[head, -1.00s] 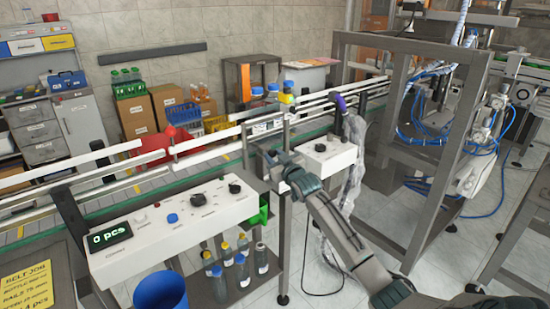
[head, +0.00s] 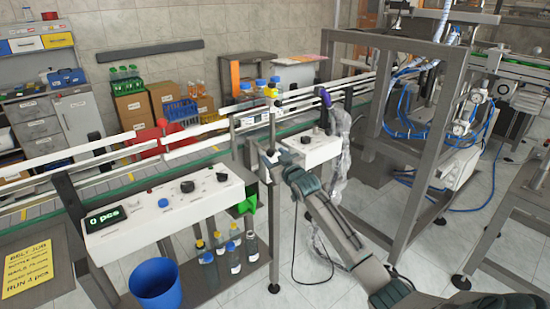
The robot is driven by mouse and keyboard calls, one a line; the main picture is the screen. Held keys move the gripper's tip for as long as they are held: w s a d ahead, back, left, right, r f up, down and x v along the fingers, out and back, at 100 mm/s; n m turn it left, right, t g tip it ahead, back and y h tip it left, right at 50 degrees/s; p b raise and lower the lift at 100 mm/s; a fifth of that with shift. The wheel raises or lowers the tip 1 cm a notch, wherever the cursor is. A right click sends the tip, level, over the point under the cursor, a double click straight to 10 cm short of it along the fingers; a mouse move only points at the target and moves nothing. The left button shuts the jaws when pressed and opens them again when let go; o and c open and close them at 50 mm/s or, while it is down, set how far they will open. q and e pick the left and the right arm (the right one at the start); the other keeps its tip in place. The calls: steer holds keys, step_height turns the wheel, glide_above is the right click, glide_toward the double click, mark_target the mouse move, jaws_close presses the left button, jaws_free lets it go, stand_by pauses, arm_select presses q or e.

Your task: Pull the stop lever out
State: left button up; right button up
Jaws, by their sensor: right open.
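My right gripper (head: 270,157) is open and empty, in front of the conveyor rails. A yellow piece (head: 271,91) sits at the top of that post, by several blue-capped bottles. A purple-topped part (head: 325,97) stands at the rails to the right. I cannot tell for sure which of these is the stop lever. Whether the fingertips touch anything is too small to tell. My left gripper is not in view.
A white control panel (head: 163,207) with a "0 pcs" display and knobs stands at the left front. Several bottles (head: 235,258) and a blue bin (head: 158,283) are below it. A grey frame (head: 415,150) with blue hoses stands right.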

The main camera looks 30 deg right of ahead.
steer(key=shift+s+a, duration=0.1)
steer(key=shift+s, duration=0.5)
arm_select(q)
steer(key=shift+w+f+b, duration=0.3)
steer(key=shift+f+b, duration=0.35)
steer(key=shift+b, duration=0.55)
arm_select(e)
steer(key=s+a, duration=0.1)
steer(key=s, duration=0.8)
steer(key=shift+s, duration=0.25)
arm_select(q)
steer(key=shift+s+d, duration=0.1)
arm_select(e)
steer(key=shift+f, duration=0.1)
